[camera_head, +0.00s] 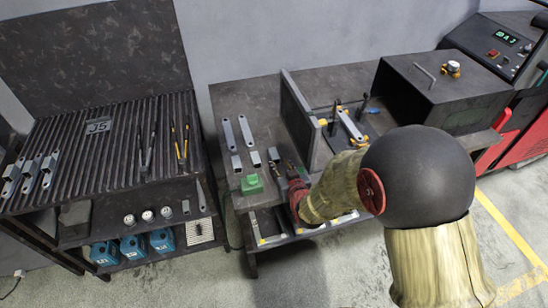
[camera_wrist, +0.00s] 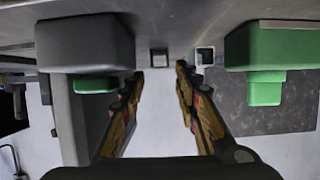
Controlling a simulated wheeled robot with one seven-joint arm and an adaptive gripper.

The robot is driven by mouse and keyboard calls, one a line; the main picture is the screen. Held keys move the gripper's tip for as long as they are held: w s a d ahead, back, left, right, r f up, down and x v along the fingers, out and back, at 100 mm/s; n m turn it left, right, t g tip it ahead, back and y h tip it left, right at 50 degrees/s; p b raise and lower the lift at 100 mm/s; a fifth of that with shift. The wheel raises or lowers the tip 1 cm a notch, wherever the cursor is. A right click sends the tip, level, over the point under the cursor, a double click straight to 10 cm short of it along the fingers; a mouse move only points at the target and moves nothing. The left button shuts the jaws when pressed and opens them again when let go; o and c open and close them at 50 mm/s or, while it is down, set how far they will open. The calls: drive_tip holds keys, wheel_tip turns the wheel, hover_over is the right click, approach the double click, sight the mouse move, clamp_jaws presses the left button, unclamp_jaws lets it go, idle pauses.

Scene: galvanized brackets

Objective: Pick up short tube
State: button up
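Several short grey square tubes lie on the dark workbench in the head view, including one short tube (camera_head: 236,163), another beside it (camera_head: 256,159), and one by my fingers (camera_head: 273,155). My gripper (camera_head: 284,167) is low over the bench's front, just right of these tubes. In the wrist view my gripper (camera_wrist: 157,72) is open, with nothing between its fingers. One small square tube end (camera_wrist: 159,58) shows ahead, between the fingertips and apart from them. A second tube end (camera_wrist: 205,56) is just right of the right finger. I cannot tell which one is meant.
Two longer flat pieces (camera_head: 237,132) lie behind the short tubes. A green block (camera_head: 252,184) sits at the bench's front edge. An upright dark plate (camera_head: 297,112) stands behind my gripper.

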sight(276, 159)
drive_tip(key=b+x, duration=0.1)
drive_tip(key=x, duration=0.4)
drive_tip(key=shift+c, duration=0.4)
drive_tip(key=c, duration=0.7)
clamp_jaws()
